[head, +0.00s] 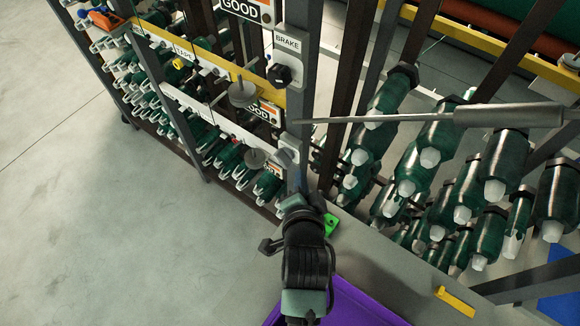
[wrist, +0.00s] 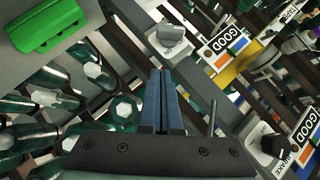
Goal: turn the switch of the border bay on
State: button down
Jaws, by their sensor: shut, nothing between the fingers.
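A grey switch knob (head: 287,157) sits on a pale plate low on the grey post in the head view. It also shows in the wrist view (wrist: 172,34), just beyond my fingertips and apart from them in the picture. A black knob (head: 280,75) sits higher on the post, on a plate labelled BRAKE; in the wrist view it is at the lower right (wrist: 272,144). I cannot read any label naming the border bay. My gripper (wrist: 161,72) is shut and empty, its blue fingers together.
Racks of green bobbins (head: 470,190) stand right and left of the post. A thin metal rod (head: 400,117) crosses the right side. A green block (head: 331,223) lies on the grey ledge beside my wrist. The floor (head: 100,220) at left is clear.

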aim_at(290, 165)
jog(key=w+f, duration=0.1)
jog(key=w+a+f, duration=0.1)
jog(key=w+f, duration=0.2)
jog(key=w, duration=0.1)
jog(key=shift+w+a+f, duration=0.25)
jog(key=shift+a, duration=0.1)
jog(key=shift+w+a+f, duration=0.2)
jog(key=shift+a+f, duration=0.1)
jog(key=shift+f, duration=0.1)
jog(key=shift+s+d+f+m+t+y+b, duration=0.15)
jog(key=shift+f+m+t+y+b, duration=0.5)
jog(key=shift+b, duration=1)
jog(key=shift+t+b, duration=0.35)
jog(key=shift+f+b, duration=0.75)
jog(key=shift+w+a+f, duration=0.2)
jog(key=shift+a+f, duration=0.05)
jog(key=shift+f, duration=0.2)
jog(key=shift+w+a+f, duration=0.2)
jog(key=shift+a+f, duration=0.05)
jog(key=shift+f, duration=0.2)
